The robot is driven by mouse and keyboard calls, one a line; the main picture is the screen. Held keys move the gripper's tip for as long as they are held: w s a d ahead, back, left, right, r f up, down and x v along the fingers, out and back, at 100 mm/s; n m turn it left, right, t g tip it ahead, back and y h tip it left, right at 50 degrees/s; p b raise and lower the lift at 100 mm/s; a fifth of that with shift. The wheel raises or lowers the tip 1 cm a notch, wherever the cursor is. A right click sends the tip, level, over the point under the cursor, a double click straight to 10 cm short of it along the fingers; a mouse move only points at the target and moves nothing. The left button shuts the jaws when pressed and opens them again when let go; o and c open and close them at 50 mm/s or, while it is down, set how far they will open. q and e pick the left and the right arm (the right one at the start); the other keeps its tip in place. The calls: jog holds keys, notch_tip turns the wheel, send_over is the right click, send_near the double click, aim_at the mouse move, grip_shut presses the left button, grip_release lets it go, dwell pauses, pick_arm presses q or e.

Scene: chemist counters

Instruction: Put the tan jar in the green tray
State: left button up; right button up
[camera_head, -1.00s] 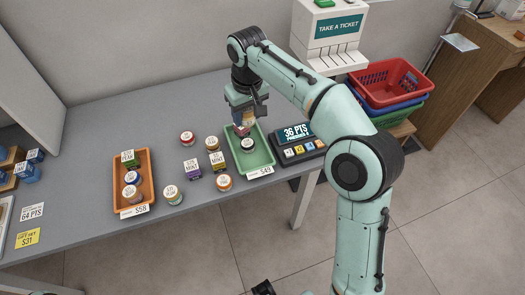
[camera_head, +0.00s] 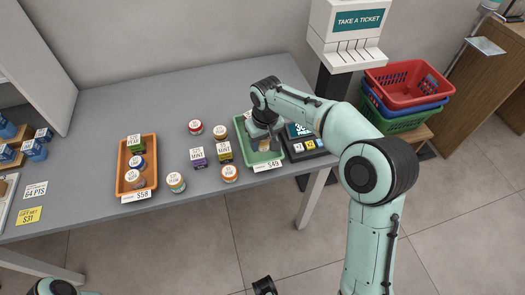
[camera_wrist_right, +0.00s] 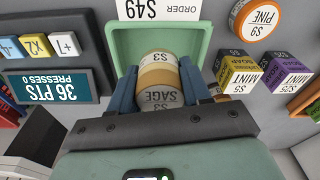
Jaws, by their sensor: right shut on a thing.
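The tan jar (camera_wrist_right: 158,75) has a white label that reads SAGE. In the right wrist view it sits between the blue fingers of my right gripper (camera_wrist_right: 157,92), which is shut on it. The green tray (camera_wrist_right: 203,42) is right behind and below the jar in that view. In the head view my right gripper (camera_head: 263,137) is over the green tray (camera_head: 240,124), and the arm and gripper hide much of the tray. I cannot tell if the jar touches the tray's floor.
A points display (camera_head: 305,146) stands close right of the tray. Left of the tray are a yellow mint box (camera_head: 224,153), a purple mint box (camera_head: 198,158) and several jars. An orange tray (camera_head: 151,152) stands farther left. The counter's back is clear.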

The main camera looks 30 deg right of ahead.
aim_at(265, 140)
jog(key=shift+f+b, duration=0.35)
jog(key=shift+f, duration=1.9)
jog(key=shift+f, duration=0.2)
jog(key=o, duration=1.1)
jog(key=shift+r, duration=0.1)
jog(key=r, duration=0.4)
jog(key=s+r+p, duration=0.1)
jog(key=r, duration=0.3)
jog(key=r+p, duration=0.1)
jog(key=r, duration=0.3)
jog(key=shift+s+r, duration=0.1)
jog(key=shift+s, duration=0.15)
